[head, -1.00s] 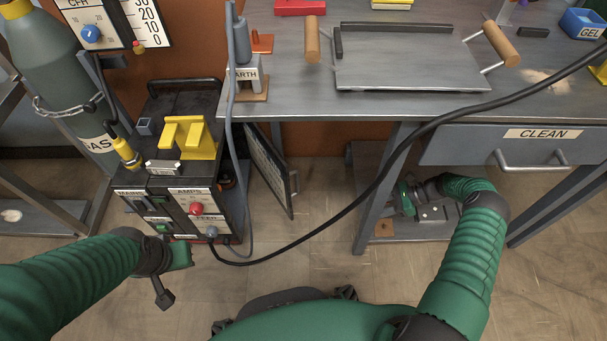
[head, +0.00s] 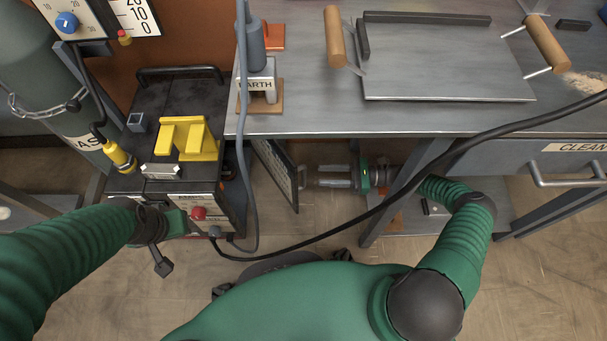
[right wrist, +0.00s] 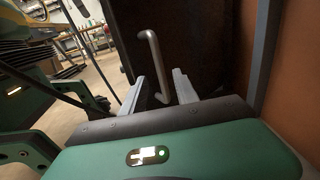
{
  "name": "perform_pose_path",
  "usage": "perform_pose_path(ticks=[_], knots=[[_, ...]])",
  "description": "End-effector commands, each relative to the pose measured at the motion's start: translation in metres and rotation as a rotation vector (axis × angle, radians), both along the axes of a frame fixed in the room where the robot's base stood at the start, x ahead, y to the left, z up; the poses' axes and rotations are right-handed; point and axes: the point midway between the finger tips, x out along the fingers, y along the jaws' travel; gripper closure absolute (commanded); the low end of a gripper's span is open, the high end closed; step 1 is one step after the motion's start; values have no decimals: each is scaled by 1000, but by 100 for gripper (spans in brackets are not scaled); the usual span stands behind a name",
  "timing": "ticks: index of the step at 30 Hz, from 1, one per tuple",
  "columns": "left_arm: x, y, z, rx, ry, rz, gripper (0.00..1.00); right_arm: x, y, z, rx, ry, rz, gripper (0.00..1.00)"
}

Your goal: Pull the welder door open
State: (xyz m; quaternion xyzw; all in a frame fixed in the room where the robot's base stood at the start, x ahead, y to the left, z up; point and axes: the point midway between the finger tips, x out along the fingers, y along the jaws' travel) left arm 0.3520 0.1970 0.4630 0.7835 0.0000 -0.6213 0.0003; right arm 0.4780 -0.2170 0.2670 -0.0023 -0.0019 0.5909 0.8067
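The welder (head: 166,92) is a dark box with a yellow part on top and an AMPS front panel, at the left in the head view. Its door (head: 274,172) is a dark framed panel standing at an angle beside the welder's right side. The door's metal bar handle (head: 301,178) faces right; it also shows in the right wrist view (right wrist: 156,62). My right gripper (head: 318,178) is under the bench, open, with the handle between its fingers in the wrist view; contact is unclear. My left gripper (head: 184,222) is close to the welder's front; its fingers are unclear.
The steel bench (head: 310,123) stands above my right gripper, with its leg (head: 392,205) near my right arm. A black cable (head: 400,190) runs across in front of the bench. A gas cylinder (head: 40,100) stands at the left.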

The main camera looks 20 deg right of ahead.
Motion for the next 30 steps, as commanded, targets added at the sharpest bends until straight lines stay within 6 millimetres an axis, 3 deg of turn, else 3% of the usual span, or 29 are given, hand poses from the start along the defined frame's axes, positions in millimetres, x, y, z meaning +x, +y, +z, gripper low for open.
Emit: perform_pose_path(ticks=[3, 9, 20, 28, 30], knots=[[0, 0, -11, 0, 0, 0, 100, 9, 30, -3, 3, 0, 3, 64], [0, 0, -20, 0, 0, 0, 100, 20, 63, -3, 0, 1, 0, 64], [0, 0, -21, 0, 0, 0, 100, 23, 72, -1, -2, 2, 0, 64], [0, 0, -21, 0, 0, 0, 100, 23, 71, -1, -2, 2, -1, 99], [0, 0, -21, 0, 0, 0, 100, 23, 71, -1, -2, 2, -1, 100]])
